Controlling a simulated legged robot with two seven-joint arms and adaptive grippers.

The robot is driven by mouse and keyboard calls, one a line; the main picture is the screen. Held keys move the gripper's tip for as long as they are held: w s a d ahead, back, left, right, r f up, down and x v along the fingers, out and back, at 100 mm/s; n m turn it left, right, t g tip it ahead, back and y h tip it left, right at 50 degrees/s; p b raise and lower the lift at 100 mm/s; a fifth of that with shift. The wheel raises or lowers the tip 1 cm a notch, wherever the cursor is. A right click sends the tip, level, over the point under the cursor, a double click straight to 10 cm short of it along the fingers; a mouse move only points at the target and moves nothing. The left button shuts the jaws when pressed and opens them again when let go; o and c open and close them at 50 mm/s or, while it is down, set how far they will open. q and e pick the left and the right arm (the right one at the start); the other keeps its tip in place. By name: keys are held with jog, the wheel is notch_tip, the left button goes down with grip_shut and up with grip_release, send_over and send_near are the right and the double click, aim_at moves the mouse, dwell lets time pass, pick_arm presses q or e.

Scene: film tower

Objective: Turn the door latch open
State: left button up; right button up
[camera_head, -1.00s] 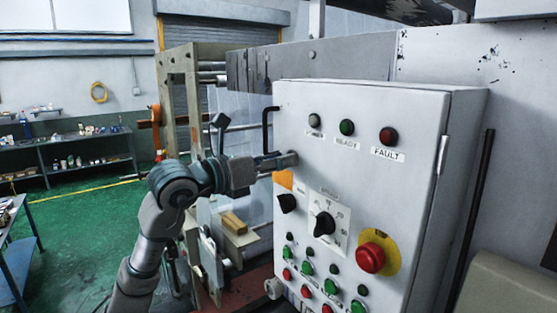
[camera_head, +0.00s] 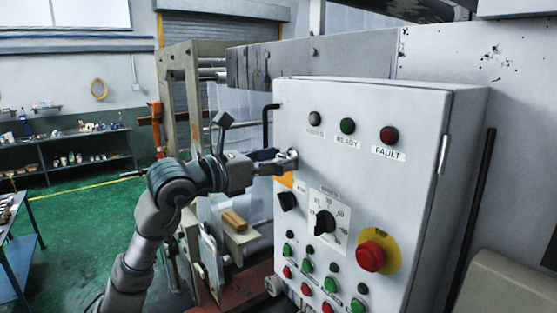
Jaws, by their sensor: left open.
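The grey control cabinet (camera_head: 420,120) stands at the right, with its door closed and facing me. A small metal latch (camera_head: 291,158) seems to sit near the door's left edge, just above an orange label. My left gripper (camera_head: 272,162) comes in from the left and is at this latch, its fingers partly overlapping it. The jaws are open. I cannot tell whether the fingers touch the latch, since they hide part of it. My right gripper is not in view.
The door carries indicator lamps (camera_head: 347,126), a black rotary knob (camera_head: 324,222), a red emergency button (camera_head: 370,256) and several push buttons. A black bar handle (camera_head: 266,125) is by the cabinet's left edge. A machine frame (camera_head: 178,90) stands behind my arm. Green floor (camera_head: 75,225) is clear at left.

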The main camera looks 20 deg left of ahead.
pick_arm(q)
jog(key=v, duration=1.1)
jog(key=shift+a, duration=0.4)
jog(key=shift+s+d, duration=0.1)
jog(key=shift+d, duration=0.1)
